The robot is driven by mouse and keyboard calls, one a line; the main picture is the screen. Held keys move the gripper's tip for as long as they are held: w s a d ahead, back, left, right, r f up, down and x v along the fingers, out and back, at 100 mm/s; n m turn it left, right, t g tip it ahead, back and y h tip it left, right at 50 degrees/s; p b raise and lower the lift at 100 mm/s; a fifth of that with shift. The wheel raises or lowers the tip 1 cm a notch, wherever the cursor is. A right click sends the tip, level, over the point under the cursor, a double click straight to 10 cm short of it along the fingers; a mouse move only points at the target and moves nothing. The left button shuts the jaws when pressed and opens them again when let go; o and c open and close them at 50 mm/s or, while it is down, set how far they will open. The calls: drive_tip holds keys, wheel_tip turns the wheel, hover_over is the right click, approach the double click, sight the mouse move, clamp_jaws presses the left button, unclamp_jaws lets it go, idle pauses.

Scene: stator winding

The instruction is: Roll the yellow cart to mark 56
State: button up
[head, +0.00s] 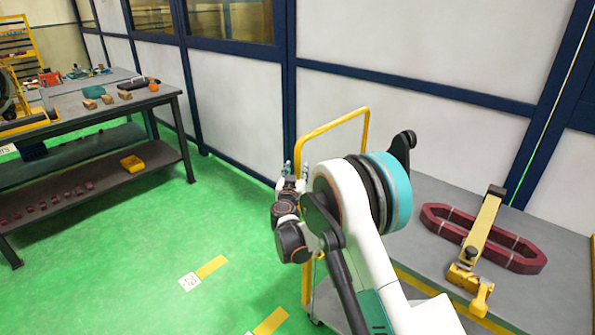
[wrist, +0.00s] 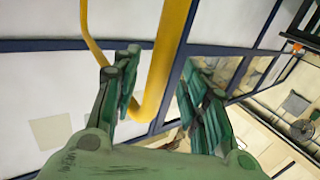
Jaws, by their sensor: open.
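The yellow cart shows in the head view as a tall yellow tube handle (head: 335,125) over a low grey deck (head: 330,301). My arm hides much of it. My gripper (head: 287,168) is beside the handle's left upright in that view. In the wrist view, my gripper (wrist: 160,68) is open, with the yellow handle tube (wrist: 164,60) running between its green fingers. I cannot tell whether the fingers touch it. A white floor plate (head: 189,281) with a yellow stripe (head: 210,266) lies left of the cart; its number is too small to read.
Another yellow stripe (head: 271,321) lies nearer on the green floor. A dark workbench (head: 100,104) stands at the left. A grey table (head: 555,285) with a dark red coil (head: 520,263) is at the right. White wall panels (head: 235,100) stand behind.

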sight(296, 168)
drive_tip(key=shift+w+d+b, duration=0.1)
drive_tip(key=shift+w+b, duration=0.25)
drive_tip(key=shift+w, duration=1.35)
clamp_jaws()
